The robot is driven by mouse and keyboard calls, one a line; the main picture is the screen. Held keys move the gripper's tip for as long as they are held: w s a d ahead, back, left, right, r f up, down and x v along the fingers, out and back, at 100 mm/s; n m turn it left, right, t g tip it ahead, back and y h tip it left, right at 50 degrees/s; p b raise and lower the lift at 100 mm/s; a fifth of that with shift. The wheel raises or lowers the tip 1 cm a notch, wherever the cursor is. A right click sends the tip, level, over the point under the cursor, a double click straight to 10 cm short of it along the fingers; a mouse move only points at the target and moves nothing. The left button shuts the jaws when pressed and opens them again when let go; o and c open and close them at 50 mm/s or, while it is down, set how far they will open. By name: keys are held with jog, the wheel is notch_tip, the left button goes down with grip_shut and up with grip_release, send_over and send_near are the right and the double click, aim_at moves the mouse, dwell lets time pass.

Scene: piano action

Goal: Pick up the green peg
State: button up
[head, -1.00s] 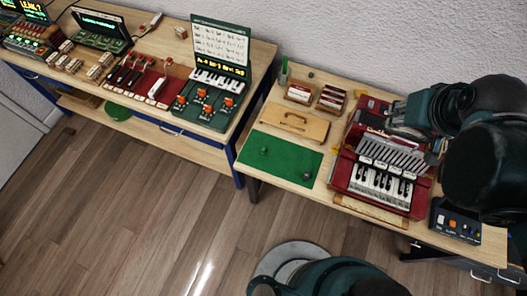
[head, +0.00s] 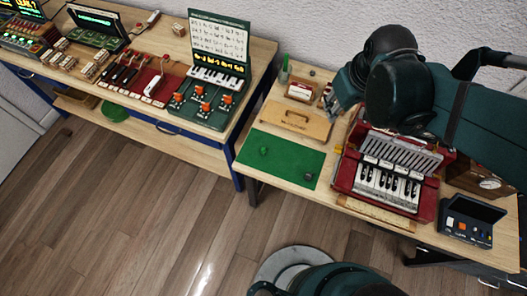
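A small green piece (head: 264,151), likely the green peg, is on the green mat (head: 270,171), left of its middle; it is too small to tell its exact shape or whether it stands. A small dark grey piece (head: 308,175) is near the mat's lower right corner. My gripper (head: 338,101) is above the back of the right table, right of the mat and apart from it. Its fingertips are too small and dark to tell whether they are open or shut.
A red accordion-like keyboard (head: 388,182) stands right of the mat. A wooden case with a handle (head: 297,123) lies behind the mat. A small box (head: 299,91) and an upright green item (head: 285,70) are at the back. A dark control box (head: 466,222) is at the right.

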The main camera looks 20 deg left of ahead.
jog(key=s+a+f+n+g+b, duration=0.2)
jog(key=a+f+n+b, duration=0.15)
jog(key=a+f, duration=0.8)
jog(key=n+g+h+b, duration=0.1)
jog(key=n+b, duration=0.1)
jog(key=n, duration=0.2)
send_over(263, 149)
notch_tip(263, 149, down, 10)
jog(key=shift+s+f, duration=0.1)
jog(key=shift+f, duration=0.1)
jog(key=shift+f+b, duration=0.5)
jog(key=shift+f, duration=0.8)
jog(key=shift+w+f+b, duration=0.2)
jog(key=shift+f+b, duration=0.45)
jog(key=shift+f, duration=1.95)
jog(key=c, duration=0.7)
